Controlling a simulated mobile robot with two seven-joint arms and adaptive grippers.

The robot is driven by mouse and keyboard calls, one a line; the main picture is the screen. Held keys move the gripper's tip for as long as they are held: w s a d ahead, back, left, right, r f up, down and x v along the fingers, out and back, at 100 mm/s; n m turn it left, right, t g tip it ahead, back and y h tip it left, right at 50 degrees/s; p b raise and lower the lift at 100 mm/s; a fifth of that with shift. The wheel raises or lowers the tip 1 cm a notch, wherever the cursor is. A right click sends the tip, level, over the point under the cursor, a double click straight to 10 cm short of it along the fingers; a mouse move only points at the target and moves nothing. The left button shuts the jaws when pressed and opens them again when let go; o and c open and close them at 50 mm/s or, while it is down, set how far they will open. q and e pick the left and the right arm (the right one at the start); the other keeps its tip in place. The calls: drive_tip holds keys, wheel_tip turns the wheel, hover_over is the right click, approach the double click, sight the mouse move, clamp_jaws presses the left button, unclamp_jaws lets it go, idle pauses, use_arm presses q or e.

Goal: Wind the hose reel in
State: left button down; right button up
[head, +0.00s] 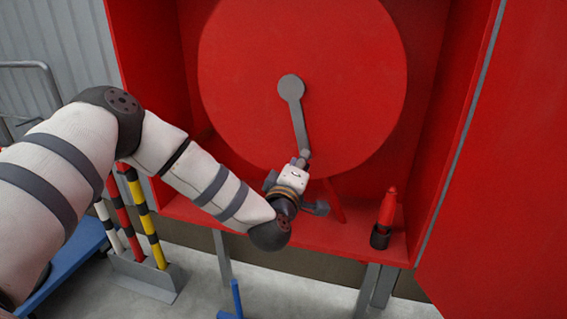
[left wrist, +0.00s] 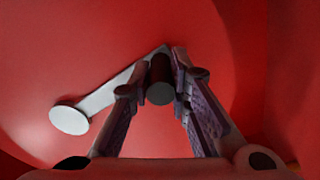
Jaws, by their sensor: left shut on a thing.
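The hose reel (head: 240,70) is a large red disc inside an open red cabinet. Its grey crank (head: 298,120) runs from the hub at the disc's middle down and slightly right. My left gripper (head: 302,164) is at the crank's lower end. In the left wrist view my left gripper (left wrist: 162,85) has its two fingers on either side of the dark round crank handle (left wrist: 160,92), shut on it. The crank's pale arm (left wrist: 105,95) goes down-left to the round hub there. No hose shows. My right gripper is in neither view.
A red nozzle (head: 388,205) stands in a black holder on the cabinet floor at right. The cabinet's open red door (head: 500,170) fills the right side. Striped poles (head: 143,215) stand in a grey base at lower left, near a blue platform (head: 75,250).

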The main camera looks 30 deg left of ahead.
sight(347, 137)
use_arm(q)
drive_tip(key=d+r+n, duration=0.1)
drive_tip(key=d+n, duration=0.1)
drive_tip(key=w+d+r+n, duration=0.1)
drive_tip(key=d, duration=0.1)
drive_tip(key=d+r+n, duration=0.1)
drive_tip(key=d+n, duration=0.1)
drive_tip(key=d, duration=0.1)
drive_tip(key=shift+w+r+n, duration=0.3)
drive_tip(key=shift+w+d+r+n, duration=0.2)
drive_tip(key=shift+d+r+n, duration=0.75)
drive_tip(key=shift+r+n, duration=0.1)
drive_tip(key=c, duration=1.5)
unclamp_jaws()
drive_tip(key=shift+s, duration=0.1)
